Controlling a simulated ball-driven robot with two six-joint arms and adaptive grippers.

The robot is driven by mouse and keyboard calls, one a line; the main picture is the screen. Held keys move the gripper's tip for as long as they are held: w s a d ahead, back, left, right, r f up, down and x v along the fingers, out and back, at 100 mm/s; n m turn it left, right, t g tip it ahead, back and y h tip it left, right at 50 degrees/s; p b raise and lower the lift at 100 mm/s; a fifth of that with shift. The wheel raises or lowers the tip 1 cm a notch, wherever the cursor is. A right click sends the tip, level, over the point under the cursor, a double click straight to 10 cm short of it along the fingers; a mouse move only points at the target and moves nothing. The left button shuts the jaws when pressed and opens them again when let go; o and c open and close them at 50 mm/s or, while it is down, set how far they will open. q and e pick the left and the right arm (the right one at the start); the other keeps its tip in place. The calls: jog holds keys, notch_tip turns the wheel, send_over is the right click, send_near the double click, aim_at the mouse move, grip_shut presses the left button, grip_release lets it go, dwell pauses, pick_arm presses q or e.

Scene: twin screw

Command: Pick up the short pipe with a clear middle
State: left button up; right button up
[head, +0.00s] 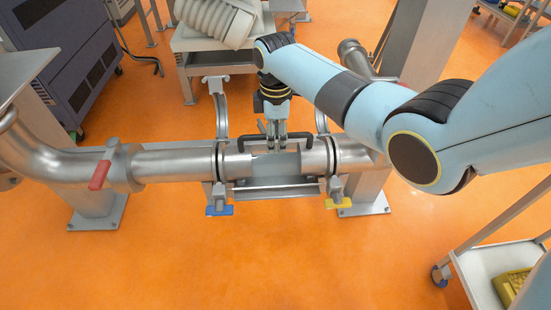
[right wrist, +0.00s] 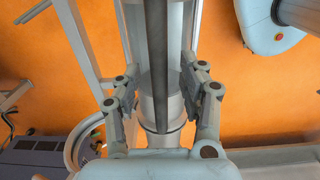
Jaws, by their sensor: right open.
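The short pipe with a clear middle (head: 277,165) lies level between two long steel pipe ends, with metal at both of its ends. My right gripper (head: 278,143) points down just above its middle, with its fingers apart. In the right wrist view the open fingers (right wrist: 160,97) stand on either side of the pipe (right wrist: 178,65), and a dark bar runs in front of it. I cannot tell whether the fingers touch the pipe. My left gripper is out of view.
Swung-open clamp halves (head: 222,108) stand behind the pipe joints. A blue-handled nut (head: 220,208) and a yellow-handled nut (head: 338,203) hang in front. A red valve handle (head: 99,175) is on the left pipe. A trolley (head: 485,270) stands at right. Front floor is clear.

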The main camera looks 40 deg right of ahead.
jog(key=shift+f, duration=0.1)
jog(key=shift+c, duration=0.3)
grip_shut()
jog(key=shift+w, duration=0.15)
